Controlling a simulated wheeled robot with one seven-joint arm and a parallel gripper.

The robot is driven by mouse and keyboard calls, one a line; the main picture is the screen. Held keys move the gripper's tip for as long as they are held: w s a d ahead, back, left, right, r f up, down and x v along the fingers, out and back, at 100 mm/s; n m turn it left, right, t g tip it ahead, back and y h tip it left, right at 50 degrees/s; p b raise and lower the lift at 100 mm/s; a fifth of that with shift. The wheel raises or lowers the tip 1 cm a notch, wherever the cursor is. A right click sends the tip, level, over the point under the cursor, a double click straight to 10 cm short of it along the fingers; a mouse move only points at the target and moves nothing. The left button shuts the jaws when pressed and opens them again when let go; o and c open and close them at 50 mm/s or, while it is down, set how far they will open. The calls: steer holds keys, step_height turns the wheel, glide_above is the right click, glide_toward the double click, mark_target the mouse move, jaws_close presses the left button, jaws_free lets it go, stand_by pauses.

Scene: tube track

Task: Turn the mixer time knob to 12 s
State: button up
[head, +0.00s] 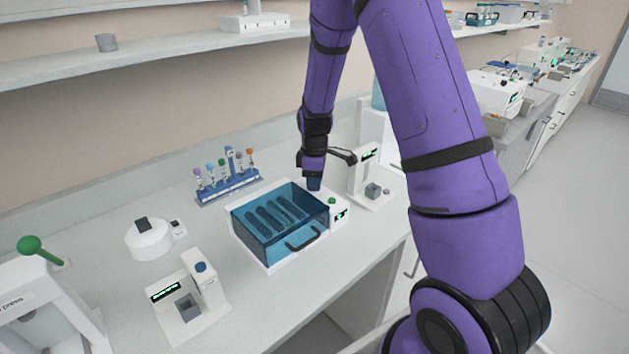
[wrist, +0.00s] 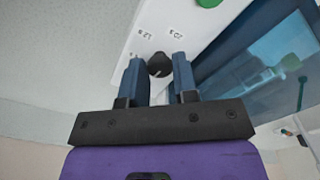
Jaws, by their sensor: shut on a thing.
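The mixer is a white unit with a blue see-through box (head: 262,225) holding several tubes; its white control panel (head: 341,203) with a green button and lit display is at its right. My gripper (head: 314,187) points down at the back of this panel in the head view, its arm hiding the knob there. In the wrist view the dark round time knob (wrist: 159,64) sits between the two blue fingertips of my gripper (wrist: 158,68), which is shut on it. A pale mark shows on the knob.
A blue tube rack (head: 228,188) stands behind the mixer. A white device with a display (head: 366,170) stands close to the right of my gripper. A round white device (head: 148,239) and another white unit (head: 188,300) are to the left.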

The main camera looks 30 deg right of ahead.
steer(key=m, duration=0.5)
steer(key=shift+m, duration=0.4)
steer(key=m, duration=0.5)
steer(key=shift+m, duration=0.3)
steer(key=m, duration=1.1)
steer(key=shift+m, duration=0.3)
steer(key=o, duration=0.9)
step_height(320, 180, up, 11)
